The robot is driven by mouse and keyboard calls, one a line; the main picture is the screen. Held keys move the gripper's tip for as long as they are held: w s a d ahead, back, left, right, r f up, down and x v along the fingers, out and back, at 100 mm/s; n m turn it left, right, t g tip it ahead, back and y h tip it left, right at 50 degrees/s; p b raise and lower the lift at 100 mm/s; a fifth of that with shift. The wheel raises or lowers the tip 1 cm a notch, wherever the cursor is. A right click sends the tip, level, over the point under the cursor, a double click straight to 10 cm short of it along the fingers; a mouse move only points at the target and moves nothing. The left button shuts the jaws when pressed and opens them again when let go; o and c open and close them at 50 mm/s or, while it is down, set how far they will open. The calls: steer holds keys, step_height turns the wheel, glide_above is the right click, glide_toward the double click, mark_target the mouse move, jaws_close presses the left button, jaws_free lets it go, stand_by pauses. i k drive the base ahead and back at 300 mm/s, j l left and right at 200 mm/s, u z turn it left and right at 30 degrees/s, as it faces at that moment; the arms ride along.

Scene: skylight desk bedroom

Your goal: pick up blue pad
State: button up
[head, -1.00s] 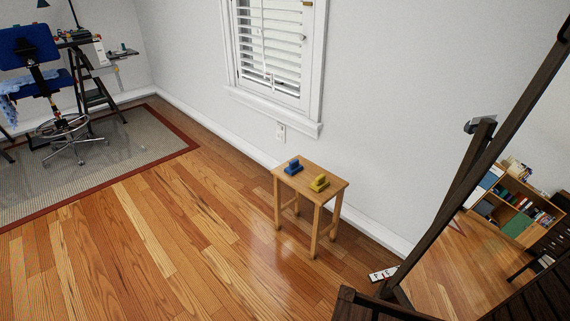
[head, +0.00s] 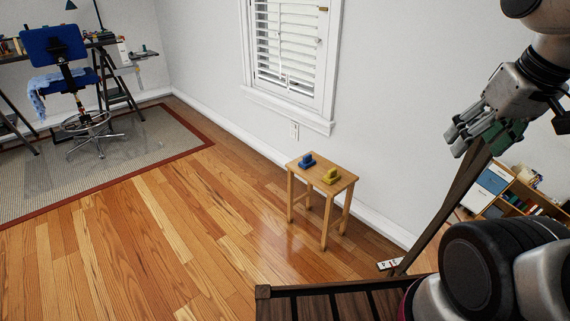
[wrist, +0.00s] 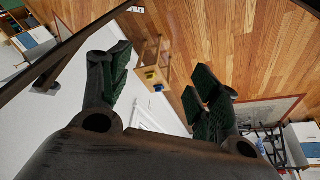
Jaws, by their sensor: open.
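The blue pad (head: 307,160) lies on a small wooden stool (head: 341,181) by the wall, in the middle of the head view. A yellow pad (head: 330,175) lies beside it on the right. My gripper (head: 470,133) is open and empty at the upper right of the head view, raised and well apart from the stool. In the wrist view my gripper (wrist: 160,85) shows its two dark green fingers spread wide. Between them, far off, are the stool (wrist: 152,52), the yellow pad (wrist: 150,75) and the blue pad (wrist: 158,88).
A dark wooden frame edge (head: 330,288) crosses the lower right of the head view. A shuttered window (head: 290,50) is behind the stool. A blue office chair (head: 88,120) stands on a rug (head: 150,155) at left. The wooden floor (head: 150,240) before the stool is clear.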

mark_target(308, 162)
steer(key=i+j+z, duration=0.25)
steer(key=i+j, duration=0.45)
steer(key=i, duration=0.4)
steer(key=i+j+z, duration=0.3)
steer(key=i+j, duration=0.55)
steer(key=i, duration=0.2)
